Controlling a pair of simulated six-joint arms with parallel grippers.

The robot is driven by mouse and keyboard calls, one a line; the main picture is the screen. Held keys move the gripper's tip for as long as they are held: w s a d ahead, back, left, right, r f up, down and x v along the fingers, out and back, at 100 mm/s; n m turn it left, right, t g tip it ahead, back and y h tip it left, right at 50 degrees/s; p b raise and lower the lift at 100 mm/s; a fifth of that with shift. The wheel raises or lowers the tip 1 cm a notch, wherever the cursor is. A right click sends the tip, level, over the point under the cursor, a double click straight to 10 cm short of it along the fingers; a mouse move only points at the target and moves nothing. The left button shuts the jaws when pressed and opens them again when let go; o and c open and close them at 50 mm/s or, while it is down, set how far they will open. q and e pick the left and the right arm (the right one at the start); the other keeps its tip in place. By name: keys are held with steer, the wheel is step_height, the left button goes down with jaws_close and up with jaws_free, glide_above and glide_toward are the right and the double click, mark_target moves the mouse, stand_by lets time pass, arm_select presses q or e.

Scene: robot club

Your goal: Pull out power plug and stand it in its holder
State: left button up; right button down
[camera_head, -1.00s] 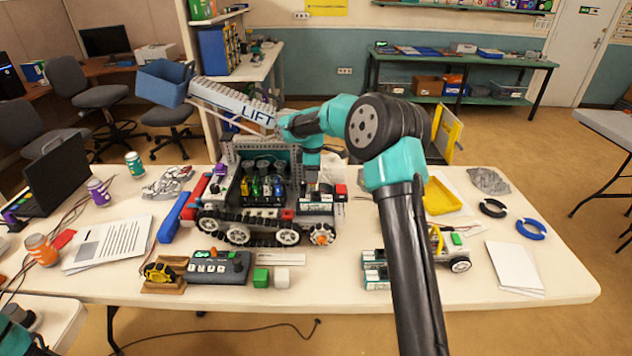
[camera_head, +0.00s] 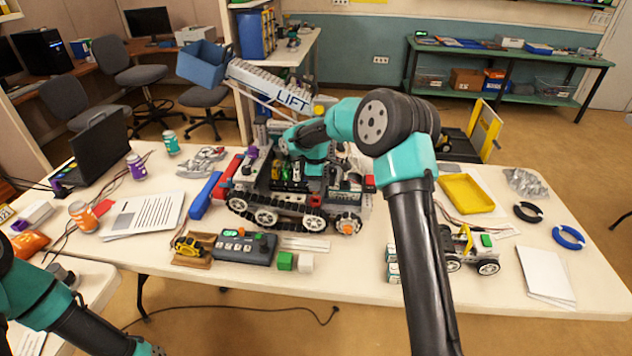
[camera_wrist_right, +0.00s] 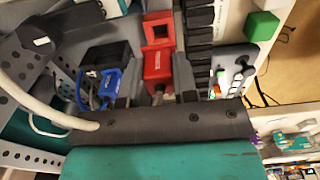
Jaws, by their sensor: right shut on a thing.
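The tracked robot (camera_head: 290,205) stands on the white table, with its LIFT arm (camera_head: 285,92) and blue bucket raised behind. My right gripper (camera_wrist_right: 156,90) reaches into its electronics bay, its fingertips mostly hidden in the head view. In the right wrist view it is shut on a red plug (camera_wrist_right: 158,66) with small lettering. The plug is in line with a red block with a square opening (camera_wrist_right: 158,29); I cannot tell whether they are joined. A blue connector (camera_wrist_right: 108,84) is just left of it. I cannot make out which thing is the holder.
A grey control box (camera_head: 243,247), a yellow-and-black item in a wooden cradle (camera_head: 191,245), and green (camera_head: 285,261) and white cubes lie in front. A small wheeled car (camera_head: 467,250) and yellow tray (camera_head: 467,193) are right. A white cable (camera_wrist_right: 42,112) loops beside my gripper.

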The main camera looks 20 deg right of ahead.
steer(key=shift+f, duration=1)
steer(key=shift+f, duration=1.05)
stand_by(2.0)
steer(key=c, duration=0.8)
jaws_free()
steer(key=shift+r, duration=0.1)
steer(key=shift+r, duration=3.4)
